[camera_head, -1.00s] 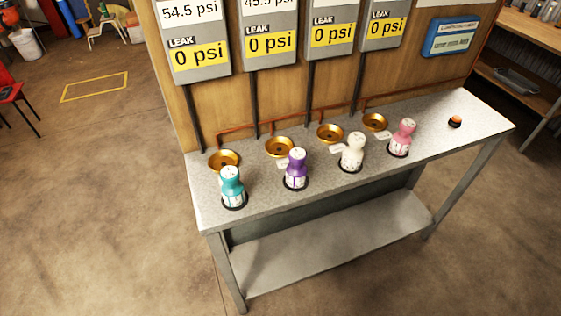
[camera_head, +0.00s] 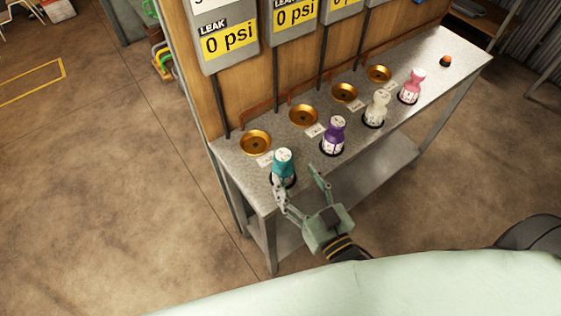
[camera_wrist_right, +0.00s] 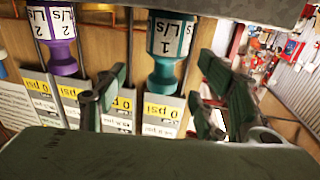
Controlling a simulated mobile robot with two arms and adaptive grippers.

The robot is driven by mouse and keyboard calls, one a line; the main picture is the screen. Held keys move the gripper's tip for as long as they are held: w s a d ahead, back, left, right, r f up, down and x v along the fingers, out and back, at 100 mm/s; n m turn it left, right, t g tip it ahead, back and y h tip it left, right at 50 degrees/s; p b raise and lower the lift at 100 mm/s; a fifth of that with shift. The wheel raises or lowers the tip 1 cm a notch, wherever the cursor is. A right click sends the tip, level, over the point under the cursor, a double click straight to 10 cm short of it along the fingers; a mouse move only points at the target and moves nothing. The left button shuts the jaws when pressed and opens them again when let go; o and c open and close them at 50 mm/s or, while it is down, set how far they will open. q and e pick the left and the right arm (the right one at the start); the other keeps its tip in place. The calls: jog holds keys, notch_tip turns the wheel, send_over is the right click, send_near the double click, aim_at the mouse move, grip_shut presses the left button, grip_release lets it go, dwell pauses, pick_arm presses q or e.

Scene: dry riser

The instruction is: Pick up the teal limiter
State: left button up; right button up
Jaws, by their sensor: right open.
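The teal limiter (camera_head: 283,164) stands upright in a black ring at the near left end of the grey bench. My right gripper (camera_head: 298,184) is open just in front of it, with one finger overlapping the limiter's lower part in the head view. In the right wrist view, which looks upside down, the teal limiter (camera_wrist_right: 168,50) hangs between the open fingers (camera_wrist_right: 158,92), labelled 1 L/s. I cannot tell whether a finger touches it. My left gripper is in neither view.
A purple limiter (camera_head: 333,135), a white one (camera_head: 376,108) and a pink one (camera_head: 411,87) stand along the bench (camera_head: 437,68). Brass cups (camera_head: 255,142) sit behind them. Gauge panels (camera_head: 228,40) hang on the wooden board. Open floor lies left.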

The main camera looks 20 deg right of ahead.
aim_at(287, 167)
jog(key=shift+w+a+r, duration=0.1)
jog(key=shift+w+a, duration=0.1)
jog(key=shift+w, duration=0.4)
jog(key=shift+w+a+r, duration=0.1)
jog(key=shift+w, duration=0.05)
jog(key=w+p, duration=0.1)
jog(key=w, duration=0.1)
jog(key=w+a+p, duration=0.1)
jog(key=w, duration=0.1)
jog(key=shift+r, duration=0.1)
jog(key=shift+w, duration=0.25)
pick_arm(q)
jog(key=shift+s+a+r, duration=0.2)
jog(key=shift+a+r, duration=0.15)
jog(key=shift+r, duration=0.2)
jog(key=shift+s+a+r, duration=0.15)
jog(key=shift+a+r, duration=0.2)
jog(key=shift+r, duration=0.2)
pick_arm(e)
jog(key=shift+s, duration=0.1)
jog(key=shift+c, duration=0.3)
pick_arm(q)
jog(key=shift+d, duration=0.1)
pick_arm(e)
grip_shut()
